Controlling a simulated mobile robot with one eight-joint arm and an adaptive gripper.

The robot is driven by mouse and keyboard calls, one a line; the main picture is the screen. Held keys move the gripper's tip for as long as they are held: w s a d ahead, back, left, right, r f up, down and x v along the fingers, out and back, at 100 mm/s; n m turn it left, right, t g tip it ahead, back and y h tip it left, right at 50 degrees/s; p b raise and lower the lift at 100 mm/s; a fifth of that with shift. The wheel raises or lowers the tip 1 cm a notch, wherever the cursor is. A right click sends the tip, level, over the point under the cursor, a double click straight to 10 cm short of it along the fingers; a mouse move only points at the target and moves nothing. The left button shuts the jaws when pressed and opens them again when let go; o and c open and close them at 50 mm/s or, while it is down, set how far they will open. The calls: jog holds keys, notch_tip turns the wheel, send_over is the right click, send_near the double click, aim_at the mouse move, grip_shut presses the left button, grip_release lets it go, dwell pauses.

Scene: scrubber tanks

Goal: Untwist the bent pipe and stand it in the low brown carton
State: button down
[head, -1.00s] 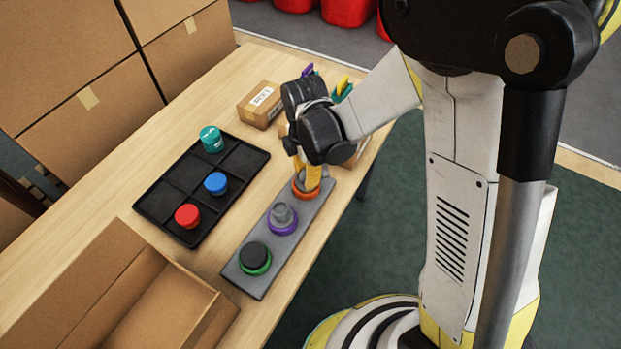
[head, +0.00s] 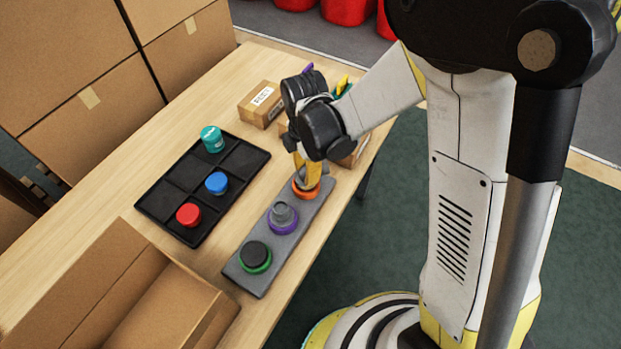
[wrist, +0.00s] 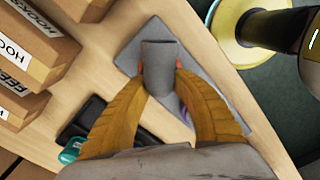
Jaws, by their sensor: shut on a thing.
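The bent pipe (wrist: 160,70) is grey and sits at the far end of the grey plate (head: 272,248), in an orange ring (head: 307,192). My gripper (head: 307,176) is shut on it; in the wrist view the two yellow fingers (wrist: 160,88) flank the pipe. In the head view my gripper hides most of the pipe. The low brown carton (head: 180,300) is open at the bottom left in the head view; its inside shows only partly.
On the plate are a purple ring with a grey fitting (head: 283,216) and a green ring with a black cap (head: 255,255). A black tray (head: 168,208) holds teal, blue and red jars. A small labelled box (head: 261,104) stands behind. Large cartons (head: 70,60) fill the back left.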

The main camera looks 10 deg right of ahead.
jog(key=shift+r, duration=0.1)
jog(key=shift+r+p, duration=1.8)
jog(key=shift+r, duration=0.6)
